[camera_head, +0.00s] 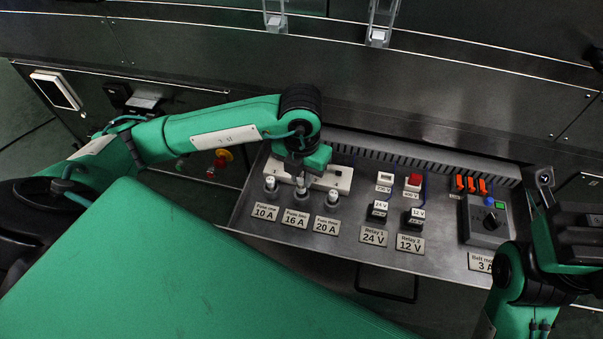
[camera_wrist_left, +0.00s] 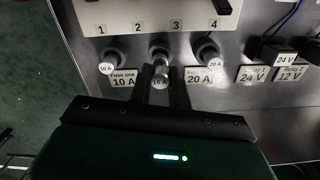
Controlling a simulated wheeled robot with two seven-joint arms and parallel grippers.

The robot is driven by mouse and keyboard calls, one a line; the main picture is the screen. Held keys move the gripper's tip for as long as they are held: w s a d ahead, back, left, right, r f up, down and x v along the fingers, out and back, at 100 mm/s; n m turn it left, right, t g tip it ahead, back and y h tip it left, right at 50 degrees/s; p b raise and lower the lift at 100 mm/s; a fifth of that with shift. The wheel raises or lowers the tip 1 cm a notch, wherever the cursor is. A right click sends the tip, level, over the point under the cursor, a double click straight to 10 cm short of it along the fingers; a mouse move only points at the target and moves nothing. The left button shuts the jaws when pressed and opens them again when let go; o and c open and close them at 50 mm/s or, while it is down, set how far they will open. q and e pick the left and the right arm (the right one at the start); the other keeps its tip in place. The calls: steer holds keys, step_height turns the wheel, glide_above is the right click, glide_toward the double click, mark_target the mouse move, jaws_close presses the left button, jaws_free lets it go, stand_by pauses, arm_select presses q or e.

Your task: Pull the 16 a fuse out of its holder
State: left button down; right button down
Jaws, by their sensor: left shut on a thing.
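The 16 A fuse (camera_wrist_left: 160,72) is in the middle of the fuse row, between the fingers of my left gripper (camera_wrist_left: 160,88), which is shut on it. Its dark holder (camera_wrist_left: 158,52) shows just behind it in the left wrist view. The fuse seems to stand out further from its holder than its neighbours do; how much of it is still inside is hidden. In the head view my left gripper (camera_head: 300,182) reaches down over the fuse row, above the Fuse two 16 A label (camera_head: 296,219). My right gripper cannot be made out clearly; dark parts of my right arm show at the right edge.
The 10 A fuse (camera_head: 270,185) and 20 A fuse (camera_head: 333,198) stand close on either side. A white numbered strip (camera_head: 340,175) lies behind them. Two relays (camera_head: 377,211) (camera_head: 415,217), switches and a dial box (camera_head: 487,222) fill the panel's right. A drawer handle (camera_head: 388,294) hangs in front.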

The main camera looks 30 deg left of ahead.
mark_target(302, 176)
arm_select(q)
steer(key=shift+r+p, duration=1.4)
steer(key=shift+r, duration=0.5)
